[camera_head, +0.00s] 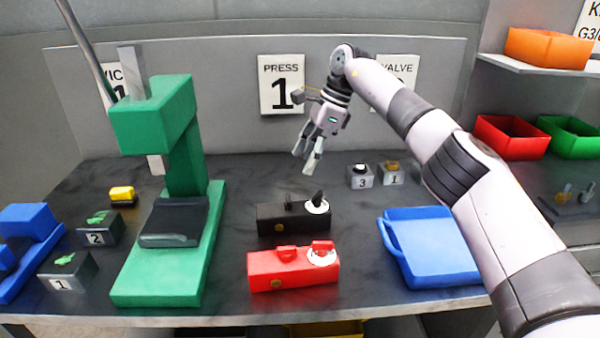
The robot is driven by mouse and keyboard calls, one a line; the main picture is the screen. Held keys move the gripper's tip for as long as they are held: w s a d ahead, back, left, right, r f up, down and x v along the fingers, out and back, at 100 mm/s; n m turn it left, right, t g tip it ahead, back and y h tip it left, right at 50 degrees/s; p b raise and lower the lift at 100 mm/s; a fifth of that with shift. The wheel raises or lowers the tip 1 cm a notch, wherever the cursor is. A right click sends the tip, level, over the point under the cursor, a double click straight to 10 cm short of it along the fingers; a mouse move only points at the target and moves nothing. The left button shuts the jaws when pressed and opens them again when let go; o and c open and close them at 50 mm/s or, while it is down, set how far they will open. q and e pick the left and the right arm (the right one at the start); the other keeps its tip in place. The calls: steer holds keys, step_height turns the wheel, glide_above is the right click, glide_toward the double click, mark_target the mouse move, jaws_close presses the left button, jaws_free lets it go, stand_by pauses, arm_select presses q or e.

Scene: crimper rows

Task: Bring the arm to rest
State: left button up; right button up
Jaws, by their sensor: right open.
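My right arm reaches in from the right edge across the right half of the bench. My right gripper (308,158) is open and empty. Its fingers point down in the air, in front of the back panel and above the rear of the bench. In the picture it stands above the black block (277,222) and left of the small grey blocks. It touches nothing that I can see. My left gripper is not in this view.
A green press (187,229) stands at left. A red block (270,272) sits before the black one. A blue tray (436,278) lies beneath my forearm in the picture. Grey blocks (361,182) marked 3 and 1 stand behind. Dark bench (225,300) shows around them.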

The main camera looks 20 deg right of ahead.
steer(key=shift+d+r, duration=0.15)
steer(key=shift+r, duration=0.25)
